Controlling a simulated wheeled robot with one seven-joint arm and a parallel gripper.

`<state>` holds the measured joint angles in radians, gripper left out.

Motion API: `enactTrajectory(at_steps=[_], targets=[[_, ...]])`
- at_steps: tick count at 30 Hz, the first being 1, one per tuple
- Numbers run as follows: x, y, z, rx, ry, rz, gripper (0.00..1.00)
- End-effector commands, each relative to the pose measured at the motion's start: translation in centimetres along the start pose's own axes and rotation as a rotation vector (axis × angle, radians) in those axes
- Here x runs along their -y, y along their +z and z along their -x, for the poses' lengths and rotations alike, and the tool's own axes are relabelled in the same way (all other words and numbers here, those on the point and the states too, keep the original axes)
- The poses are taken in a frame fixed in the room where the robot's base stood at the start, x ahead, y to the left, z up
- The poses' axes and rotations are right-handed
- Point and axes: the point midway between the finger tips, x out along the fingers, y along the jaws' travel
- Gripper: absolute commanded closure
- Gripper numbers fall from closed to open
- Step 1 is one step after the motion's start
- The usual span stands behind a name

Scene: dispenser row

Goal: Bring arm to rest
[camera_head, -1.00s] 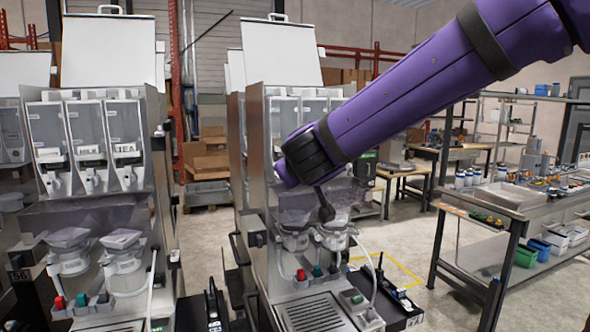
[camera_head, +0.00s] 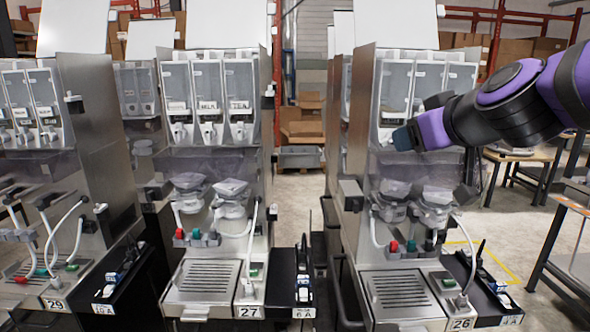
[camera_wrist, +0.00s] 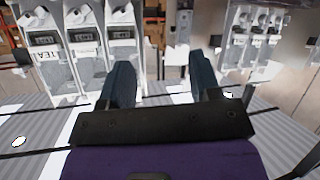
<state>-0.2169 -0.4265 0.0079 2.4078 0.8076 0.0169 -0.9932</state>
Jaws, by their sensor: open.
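My purple arm (camera_head: 510,100) is bent at the right of the head view, in front of dispenser 26 (camera_head: 460,324). My gripper (camera_head: 403,138) points left there, its dark blue finger end showing against the front of that dispenser; whether it touches cannot be told. In the wrist view my gripper (camera_wrist: 162,75) shows two dark blue fingers standing well apart with nothing between them. It is open and empty.
Dispenser 27 (camera_head: 210,255) stands in the middle and dispenser 29 (camera_head: 60,290) at the left, with narrow black stands between the machines. Bare floor (camera_head: 300,195) shows in the gap behind. A dark-legged table (camera_head: 560,225) is at the right edge.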

Motion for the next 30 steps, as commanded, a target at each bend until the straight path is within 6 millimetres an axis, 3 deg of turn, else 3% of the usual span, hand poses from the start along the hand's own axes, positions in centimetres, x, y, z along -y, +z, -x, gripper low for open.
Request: enactTrajectory(at_steps=[7,12,15,20,30], targets=[[0.7,6.8,7.2,0.283,-0.113,-0.144,0.43],[-0.2,12.2,12.0,0.523,-0.03,-0.251,0.43],[-0.9,14.3,14.1,0.62,0.04,-0.3,0.43],[-1.4,15.9,15.8,0.694,0.104,-0.342,0.43],[-1.4,16.0,15.8,0.697,0.108,-0.344,0.43]])
